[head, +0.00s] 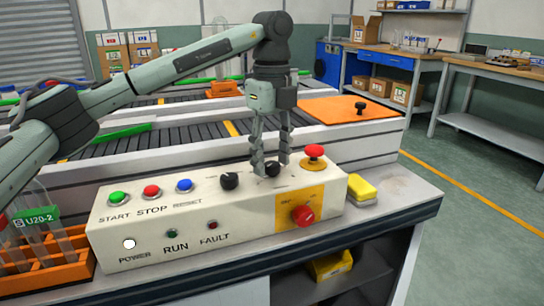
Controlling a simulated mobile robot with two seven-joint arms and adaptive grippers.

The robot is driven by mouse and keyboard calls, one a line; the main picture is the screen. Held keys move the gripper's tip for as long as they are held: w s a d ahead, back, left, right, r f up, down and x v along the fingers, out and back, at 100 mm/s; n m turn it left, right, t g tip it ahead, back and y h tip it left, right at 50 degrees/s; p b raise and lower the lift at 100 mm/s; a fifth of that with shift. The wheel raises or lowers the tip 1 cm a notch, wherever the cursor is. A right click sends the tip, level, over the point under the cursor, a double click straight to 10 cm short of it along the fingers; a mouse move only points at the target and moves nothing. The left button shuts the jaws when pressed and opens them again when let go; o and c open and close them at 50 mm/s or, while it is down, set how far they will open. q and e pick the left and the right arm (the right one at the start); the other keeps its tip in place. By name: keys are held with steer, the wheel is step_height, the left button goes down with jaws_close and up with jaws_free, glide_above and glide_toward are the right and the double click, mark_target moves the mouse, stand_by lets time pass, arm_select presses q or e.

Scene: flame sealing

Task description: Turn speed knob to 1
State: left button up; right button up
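The long cream control panel (140,215) carries two black knobs on its top. One black knob (229,181) stands clear, left of my gripper. The other black knob (272,169) is between the fingertips of my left gripper (273,166). The small print beside both knobs is too small to read, so I cannot tell which is the speed knob or where it points. My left gripper points straight down with its fingers apart, one on each side of the right knob. I cannot tell whether they touch it. My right gripper is not in view.
A red mushroom button (315,151) stands just right of the gripper. A red rotary switch (302,215) is on the panel front. Green (119,198), red (151,190) and blue (184,185) buttons line the left. A yellow sponge (362,191) and an orange tube rack (50,275) flank the panel.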

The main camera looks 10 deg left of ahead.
mark_target(272, 163)
arm_select(q)
step_height(272, 163, up, 12)
stand_by(0.7)
